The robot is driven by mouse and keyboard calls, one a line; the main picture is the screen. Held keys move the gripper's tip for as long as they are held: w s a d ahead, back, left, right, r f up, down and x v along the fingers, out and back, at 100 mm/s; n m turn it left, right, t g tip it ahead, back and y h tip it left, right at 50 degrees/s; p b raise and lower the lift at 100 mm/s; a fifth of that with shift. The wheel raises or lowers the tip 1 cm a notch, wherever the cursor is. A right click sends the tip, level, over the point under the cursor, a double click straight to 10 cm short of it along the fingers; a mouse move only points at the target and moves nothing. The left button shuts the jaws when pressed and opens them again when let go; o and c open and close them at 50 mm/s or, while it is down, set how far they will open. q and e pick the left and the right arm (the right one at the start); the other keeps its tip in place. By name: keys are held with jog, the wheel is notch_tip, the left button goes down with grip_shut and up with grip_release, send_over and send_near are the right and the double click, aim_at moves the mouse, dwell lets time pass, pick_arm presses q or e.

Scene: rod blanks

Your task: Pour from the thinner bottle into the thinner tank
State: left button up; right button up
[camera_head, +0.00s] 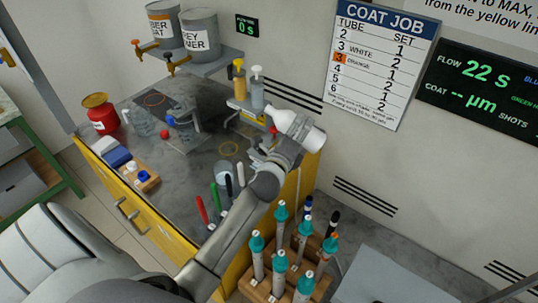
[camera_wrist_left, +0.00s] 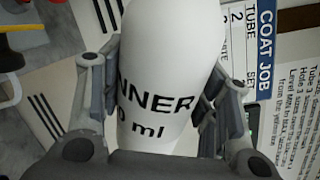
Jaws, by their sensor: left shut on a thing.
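The white bottle (camera_head: 307,135) is tilted above the right rear corner of the bench, close to the wall. In the left wrist view the bottle (camera_wrist_left: 165,50) shows dark lettering ending in "NNER" and "0 ml". My left gripper (camera_head: 277,150) is shut on it, with a finger on either side in the left wrist view (camera_wrist_left: 155,95). My right gripper is not in view.
A second tank (camera_head: 164,22) stands left of the grey one; both have taps. A red can (camera_head: 101,112), clear cups, a pump-bottle shelf (camera_head: 243,105) and upright pens occupy the bench. A wooden rack (camera_head: 265,292) of teal-capped tubes stands at the lower middle.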

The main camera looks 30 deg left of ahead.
pick_arm(q)
jog(key=shift+d+r+n+p, duration=0.3)
jog(key=shift+r+n, duration=0.1)
jog(key=shift+n, duration=0.5)
dwell(0.4)
jog(key=shift+r+n, duration=0.15)
jog(key=shift+n, duration=0.35)
dwell(0.6)
jog(key=shift+r+n+p, duration=0.1)
jog(key=shift+n+p, duration=0.3)
jog(key=shift+p, duration=0.2)
dwell(1.3)
jog(key=m, duration=0.1)
jog(key=f+m, duration=0.1)
jog(key=shift+a+m, duration=0.15)
jog(key=shift+m, duration=0.15)
